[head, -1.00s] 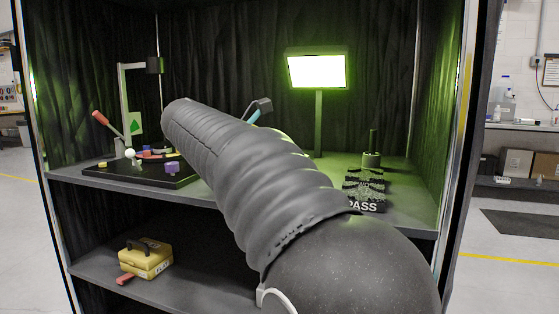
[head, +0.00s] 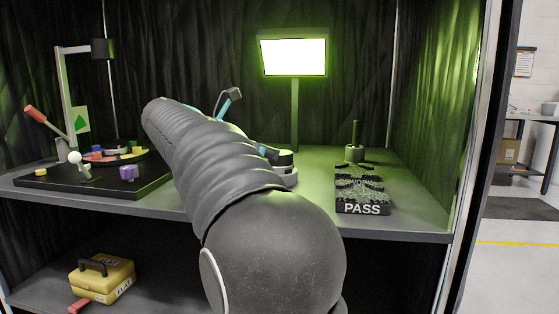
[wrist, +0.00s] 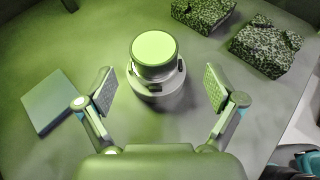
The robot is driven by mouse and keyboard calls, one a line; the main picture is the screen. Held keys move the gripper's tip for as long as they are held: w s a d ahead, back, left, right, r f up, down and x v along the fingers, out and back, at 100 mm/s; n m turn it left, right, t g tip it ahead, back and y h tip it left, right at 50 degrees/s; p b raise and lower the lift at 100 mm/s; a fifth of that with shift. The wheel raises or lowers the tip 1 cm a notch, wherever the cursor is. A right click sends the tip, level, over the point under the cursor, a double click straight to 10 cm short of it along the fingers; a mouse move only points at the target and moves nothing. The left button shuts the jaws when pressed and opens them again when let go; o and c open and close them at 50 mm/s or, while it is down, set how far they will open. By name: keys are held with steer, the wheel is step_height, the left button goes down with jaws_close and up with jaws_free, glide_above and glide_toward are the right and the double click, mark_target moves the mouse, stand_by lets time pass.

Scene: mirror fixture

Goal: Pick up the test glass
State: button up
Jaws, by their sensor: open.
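A round disc with a flat green-lit top, seemingly the test glass (wrist: 154,47), sits on a pale round base (wrist: 158,88) in the wrist view. In the head view the disc (head: 284,157) is partly hidden behind my arm, low on the shelf near the lamp post. My gripper (wrist: 159,89) is open, one finger on each side of the disc and base. A gap shows on both sides, and neither finger appears to touch. In the head view my gripper's fingers (head: 247,126) just show past my arm.
A bright lamp panel (head: 294,56) stands behind on a post. Speckled pieces and a PASS plate (head: 362,209) lie to the right. A black tray (head: 60,181) with small coloured parts and a red-handled lever is at left. A yellow case (head: 104,280) is on the lower shelf.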

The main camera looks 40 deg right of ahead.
mark_target(281, 153)
steer(key=shift+w+x, duration=0.2)
steer(key=shift+x, duration=1.4)
steer(key=shift+w+x, duration=0.2)
steer(key=shift+x, duration=1.45)
steer(key=shift+d+r, duration=0.1)
steer(key=shift+r, duration=0.1)
steer(key=c, duration=1.5)
steer(key=shift+r, duration=0.1)
